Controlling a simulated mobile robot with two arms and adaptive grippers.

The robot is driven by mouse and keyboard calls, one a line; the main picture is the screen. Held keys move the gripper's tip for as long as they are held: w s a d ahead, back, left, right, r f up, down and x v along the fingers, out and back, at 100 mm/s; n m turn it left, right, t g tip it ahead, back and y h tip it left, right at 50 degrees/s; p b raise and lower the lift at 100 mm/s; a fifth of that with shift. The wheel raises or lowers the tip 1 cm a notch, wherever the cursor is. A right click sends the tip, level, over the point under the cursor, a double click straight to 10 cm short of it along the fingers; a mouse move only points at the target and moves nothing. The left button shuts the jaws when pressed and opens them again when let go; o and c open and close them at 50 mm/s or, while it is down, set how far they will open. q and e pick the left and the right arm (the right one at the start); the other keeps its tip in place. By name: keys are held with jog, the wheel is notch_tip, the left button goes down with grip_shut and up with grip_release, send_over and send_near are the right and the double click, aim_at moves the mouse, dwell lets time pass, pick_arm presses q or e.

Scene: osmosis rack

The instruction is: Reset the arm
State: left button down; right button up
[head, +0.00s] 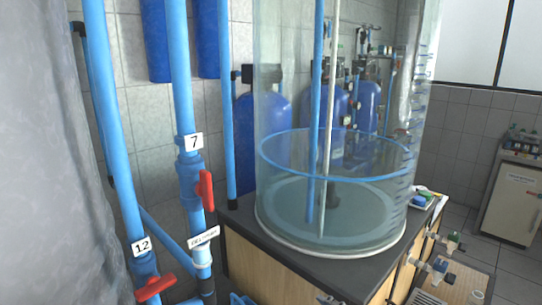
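Neither of my grippers can be made out in the head view. A blue pipe with a red-handled valve (205,190) and a tag "7" stands left of centre. A second red-handled valve (155,287) sits low on the pipe tagged "12". A large clear cylindrical tank (300,215) holds some water and stands on a dark-topped wooden cabinet (270,272). A small grey part at the bottom edge is cut off, and I cannot tell what it is.
Blue pressure vessels (368,105) stand behind the tank along the tiled wall. Small taps (435,265) stick out at the cabinet's right side. A white cabinet (512,205) stands at the far right. Tiled floor shows between the two cabinets. A grey surface fills the left edge.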

jog(key=s+d+f+m+g+h, duration=0.2)
jog(key=s+d+f+m+g, duration=0.2)
jog(key=s+d+f, duration=0.45)
jog(key=s+d+f+m+g+h, duration=0.25)
jog(key=s+d+f+m, duration=0.25)
jog(key=s+f, duration=0.7)
jog(key=s+f+g+b, duration=0.3)
jog(key=f, duration=2.7)
jog(key=s+d+f+b, duration=0.2)
jog(key=s+d+f, duration=0.1)
jog(key=s+f, duration=1.4)
jog(key=shift+f+n+g+b, duration=0.3)
jog(key=shift+f+g, duration=0.05)
jog(key=shift+f, duration=0.35)
